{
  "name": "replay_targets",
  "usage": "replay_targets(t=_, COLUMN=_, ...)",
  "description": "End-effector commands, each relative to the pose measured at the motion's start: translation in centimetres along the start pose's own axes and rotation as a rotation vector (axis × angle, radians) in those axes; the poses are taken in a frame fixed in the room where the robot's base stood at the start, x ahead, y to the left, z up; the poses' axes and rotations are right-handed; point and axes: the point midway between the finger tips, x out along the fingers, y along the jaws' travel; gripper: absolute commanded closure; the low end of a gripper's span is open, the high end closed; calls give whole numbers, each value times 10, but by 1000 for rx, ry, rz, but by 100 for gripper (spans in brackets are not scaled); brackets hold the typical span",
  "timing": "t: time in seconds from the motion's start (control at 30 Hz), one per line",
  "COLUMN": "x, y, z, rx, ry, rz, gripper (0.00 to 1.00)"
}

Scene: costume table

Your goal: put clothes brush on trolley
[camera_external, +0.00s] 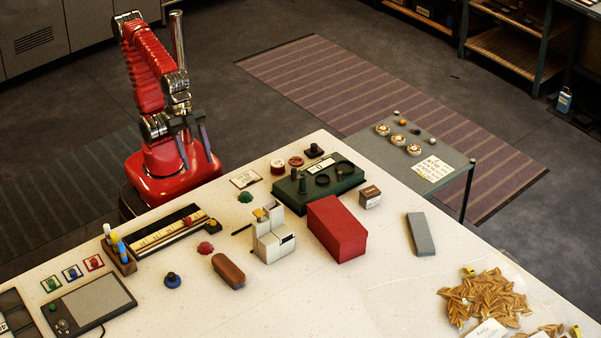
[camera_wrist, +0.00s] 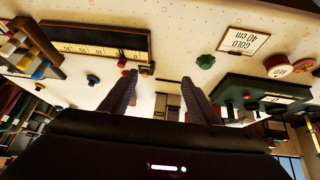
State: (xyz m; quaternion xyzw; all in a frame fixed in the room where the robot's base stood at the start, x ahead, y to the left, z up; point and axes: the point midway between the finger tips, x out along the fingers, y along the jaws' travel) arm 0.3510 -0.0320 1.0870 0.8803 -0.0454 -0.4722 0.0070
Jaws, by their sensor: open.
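A brown rounded block (camera_external: 228,271), which looks like the clothes brush, lies on the white table near its front left part. I cannot make it out in the wrist view. The trolley (camera_external: 460,159) is a grey-topped stand beyond the table's far right edge, with several small things on it. My gripper (camera_external: 192,139) hangs just off the table's far left edge, well away from the brown block. In the wrist view my gripper (camera_wrist: 160,79) has its two dark fingers apart, with nothing between them.
A white stepped machine (camera_external: 272,240) and a red box (camera_external: 337,229) stand between the brown block and the trolley. A dark green case (camera_external: 318,184) lies behind them. A grey bar (camera_external: 423,234) and a leaf pile (camera_external: 484,297) are at right. The trolley's middle has some bare room.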

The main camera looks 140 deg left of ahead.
Motion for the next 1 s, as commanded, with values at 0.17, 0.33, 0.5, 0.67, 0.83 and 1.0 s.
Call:
replay_targets(t=0.17, x=-24, y=-22, z=36, rx=-27, ry=-69, rz=-66, gripper=44)
replay_targets(t=0.33, x=-30, y=-28, z=47, rx=-36, ry=-96, rz=-86, gripper=44)
replay_targets(t=0.5, x=-30, y=-28, z=47, rx=-35, ry=-96, rz=-86, gripper=44)
replay_targets(t=0.67, x=-30, y=-28, z=47, rx=-35, ry=-95, rz=-85, gripper=41)
replay_targets(t=0.83, x=-29, y=-28, z=46, rx=-34, ry=-94, rz=-83, gripper=41)
replay_targets(t=1.0, x=-20, y=-19, z=32, rx=-21, ry=-69, rz=-56, gripper=41)
